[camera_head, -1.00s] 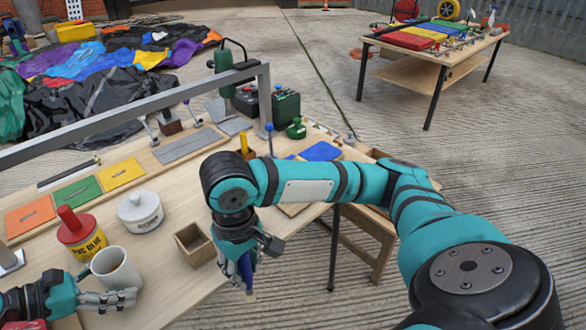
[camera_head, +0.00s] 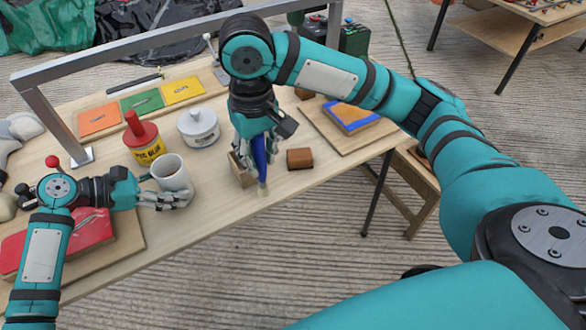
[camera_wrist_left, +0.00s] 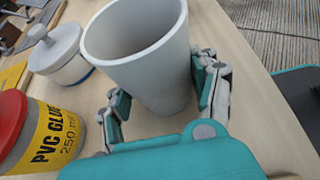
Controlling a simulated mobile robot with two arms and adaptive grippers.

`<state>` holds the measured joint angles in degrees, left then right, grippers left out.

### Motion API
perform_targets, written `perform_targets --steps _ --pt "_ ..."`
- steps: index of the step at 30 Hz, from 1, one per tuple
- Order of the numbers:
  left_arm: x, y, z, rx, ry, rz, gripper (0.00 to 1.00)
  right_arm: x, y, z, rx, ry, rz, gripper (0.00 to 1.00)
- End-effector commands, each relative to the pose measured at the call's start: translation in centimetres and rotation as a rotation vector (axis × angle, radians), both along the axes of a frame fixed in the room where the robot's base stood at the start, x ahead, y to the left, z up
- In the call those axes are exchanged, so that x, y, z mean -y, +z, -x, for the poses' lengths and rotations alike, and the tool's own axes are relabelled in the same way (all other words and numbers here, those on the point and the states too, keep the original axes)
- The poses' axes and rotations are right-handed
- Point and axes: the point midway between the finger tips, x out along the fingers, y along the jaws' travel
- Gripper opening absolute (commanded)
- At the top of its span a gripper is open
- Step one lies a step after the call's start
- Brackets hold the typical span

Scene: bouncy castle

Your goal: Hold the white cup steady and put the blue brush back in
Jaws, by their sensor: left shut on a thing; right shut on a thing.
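The white cup (camera_head: 171,174) stands upright on the wooden table at the left, and it also shows large in the left wrist view (camera_wrist_left: 140,60). My left gripper (camera_head: 165,199) is shut on the cup, with a finger on either side of it (camera_wrist_left: 160,105). My right gripper (camera_head: 257,150) is shut on the blue brush (camera_head: 261,158). The brush points down, pale bristles lowest, to the right of the cup and apart from it. The bristles are near the table's front edge; whether they touch the top cannot be told.
A small wooden box (camera_head: 240,174) stands close behind the brush, and a brown block (camera_head: 300,158) lies to its right. A PVC glue tin (camera_head: 144,142) and a white lidded pot (camera_head: 199,128) stand behind the cup. A grey metal frame (camera_head: 150,45) spans the table's back.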

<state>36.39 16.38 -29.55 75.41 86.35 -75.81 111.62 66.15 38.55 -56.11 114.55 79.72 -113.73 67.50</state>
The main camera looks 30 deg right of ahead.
Motion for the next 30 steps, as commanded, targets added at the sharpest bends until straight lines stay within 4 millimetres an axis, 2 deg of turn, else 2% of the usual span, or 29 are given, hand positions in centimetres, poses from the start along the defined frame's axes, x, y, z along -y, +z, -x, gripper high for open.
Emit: perform_targets --steps 1,10,18,24,30 --pt "0.0 0.0 0.0 0.0 0.001 -0.001 0.42 -0.3 1.4 -1.1 0.008 -0.001 0.004 0.0" --pt "0.0 -0.1 0.0 -0.001 0.0 -0.001 0.42 -2.9 7.3 -5.6 0.002 0.009 0.003 0.0" --pt "0.0 0.0 0.0 0.0 0.001 -0.001 0.42 -9.1 8.4 -9.8 -0.005 -0.069 0.002 0.0" --pt "-0.1 -0.1 0.0 0.0 0.001 -0.002 0.42 -14.0 10.4 -11.4 -0.002 -0.143 0.007 0.0" --pt "-0.1 -0.1 0.0 0.0 0.001 -0.002 0.42 -15.9 11.5 -11.6 -0.004 -0.193 0.006 0.0"
